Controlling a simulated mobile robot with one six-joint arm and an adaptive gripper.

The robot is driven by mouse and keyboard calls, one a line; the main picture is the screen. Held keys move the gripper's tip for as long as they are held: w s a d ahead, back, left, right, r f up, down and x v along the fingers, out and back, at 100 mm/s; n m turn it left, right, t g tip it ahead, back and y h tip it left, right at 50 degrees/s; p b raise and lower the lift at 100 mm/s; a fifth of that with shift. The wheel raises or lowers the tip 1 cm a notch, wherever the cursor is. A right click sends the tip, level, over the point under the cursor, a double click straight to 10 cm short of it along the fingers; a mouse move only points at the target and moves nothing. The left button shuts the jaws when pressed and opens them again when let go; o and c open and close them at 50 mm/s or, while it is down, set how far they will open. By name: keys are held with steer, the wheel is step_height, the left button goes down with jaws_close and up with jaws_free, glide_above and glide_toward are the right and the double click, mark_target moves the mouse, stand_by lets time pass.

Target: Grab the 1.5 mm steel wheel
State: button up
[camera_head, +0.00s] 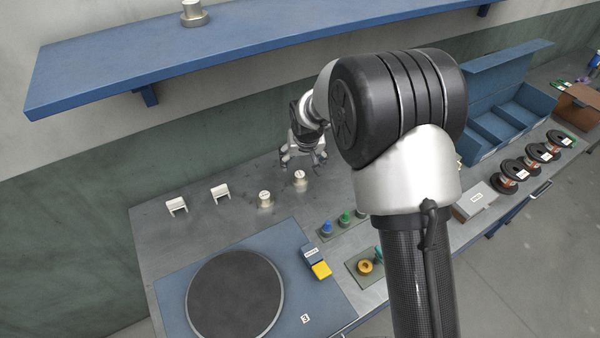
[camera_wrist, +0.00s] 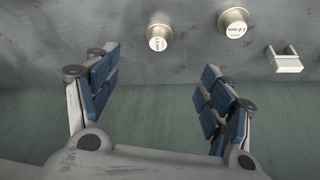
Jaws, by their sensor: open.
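Two small steel wheels with white labels stand on the grey workbench. One steel wheel (camera_head: 300,180) is just below my gripper (camera_head: 303,158) in the head view, and it shows left of centre in the wrist view (camera_wrist: 159,38). The other steel wheel (camera_head: 265,199) stands to its left, and it shows further right in the wrist view (camera_wrist: 235,26). I cannot read either label surely, so I cannot tell which is 1.5 mm. My gripper is open and empty, with blue-padded fingers apart in the wrist view (camera_wrist: 158,88). It touches neither wheel.
Two white brackets (camera_head: 221,193) stand left of the wheels. A blue shelf (camera_head: 130,62) overhangs the back, with another metal piece (camera_head: 194,14) on it. A dark round turntable (camera_head: 236,298), coloured buttons (camera_head: 344,219) and wire spools (camera_head: 513,170) are nearby.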

steer(key=b, duration=0.2)
glide_toward(300, 173)
steer(key=f, duration=0.4)
steer(key=shift+w+a+f, duration=0.15)
steer(key=shift+w+f, duration=0.05)
steer(key=shift+w+r+b+x, duration=0.1)
steer(key=shift+w+b+x, duration=0.15)
steer(key=shift+x, duration=0.8)
steer(key=shift+w+r+b+x, duration=0.1)
steer(key=shift+b+x, duration=0.3)
steer(key=shift+x, duration=0.65)
steer(key=shift+w+b+x, duration=0.2)
steer(key=shift+b+x, duration=0.1)
steer(key=shift+x, duration=0.75)
steer(key=shift+r, duration=0.1)
steer(key=shift+c, duration=0.4)
steer(key=c, duration=1.1)
